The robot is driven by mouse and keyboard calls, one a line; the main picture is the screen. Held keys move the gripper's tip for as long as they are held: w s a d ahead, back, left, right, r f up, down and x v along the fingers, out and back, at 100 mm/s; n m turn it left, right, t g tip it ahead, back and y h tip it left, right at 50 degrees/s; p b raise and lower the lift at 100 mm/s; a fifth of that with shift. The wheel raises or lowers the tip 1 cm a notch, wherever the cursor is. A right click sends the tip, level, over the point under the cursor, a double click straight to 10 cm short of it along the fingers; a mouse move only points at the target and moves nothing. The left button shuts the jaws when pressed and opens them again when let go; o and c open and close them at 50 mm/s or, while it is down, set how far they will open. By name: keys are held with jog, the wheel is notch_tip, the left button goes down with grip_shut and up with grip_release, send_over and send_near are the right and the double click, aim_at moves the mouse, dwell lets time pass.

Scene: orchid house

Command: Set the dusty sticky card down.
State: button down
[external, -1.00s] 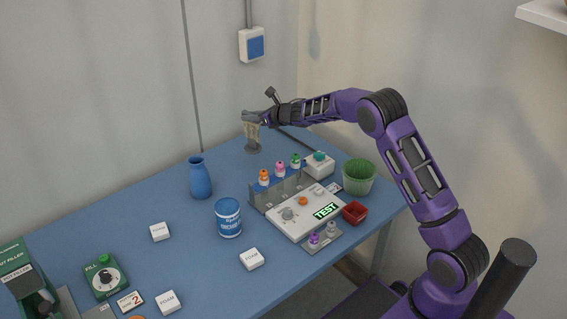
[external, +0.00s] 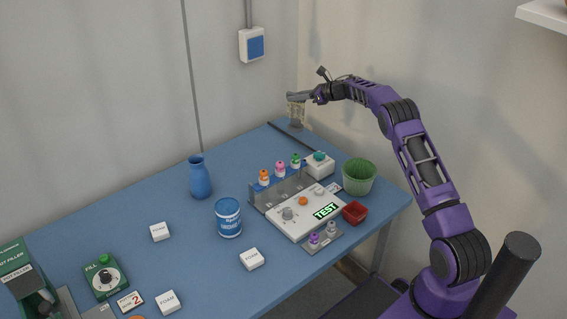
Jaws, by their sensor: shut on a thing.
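The dusty sticky card (external: 297,109) is a pale beige, speckled piece hanging upright below my gripper (external: 298,98), in the external view at the back right. My gripper is shut on its upper part. A small grey foot (external: 296,125) shows at the card's lower end. The card is near the far right corner of the blue table (external: 130,210). I cannot tell whether its lower end is over the table or beyond the edge, or how high it is.
A blue vase (external: 200,178), a blue tin (external: 228,218) and several white foam blocks (external: 251,259) stand on the table. A test board (external: 290,216) with bottles, a green pot (external: 358,177) and a red dish (external: 354,212) are at the right. The back middle is clear.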

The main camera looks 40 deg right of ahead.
aim_at(296, 118)
notch_tip(296, 118, down, 8)
jog(key=shift+r, duration=0.1)
dwell(0.4)
jog(key=shift+f+b, duration=0.25)
jog(key=shift+b, duration=0.05)
jog(key=c, duration=0.8)
grip_release()
jog(key=shift+o, duration=0.2)
jog(key=shift+r, duration=0.1)
jog(key=shift+r+p, duration=0.15)
jog(key=shift+p, duration=0.2)
jog(key=b+v, duration=0.1)
jog(key=v, duration=1.1)
jog(key=shift+a, duration=0.1)
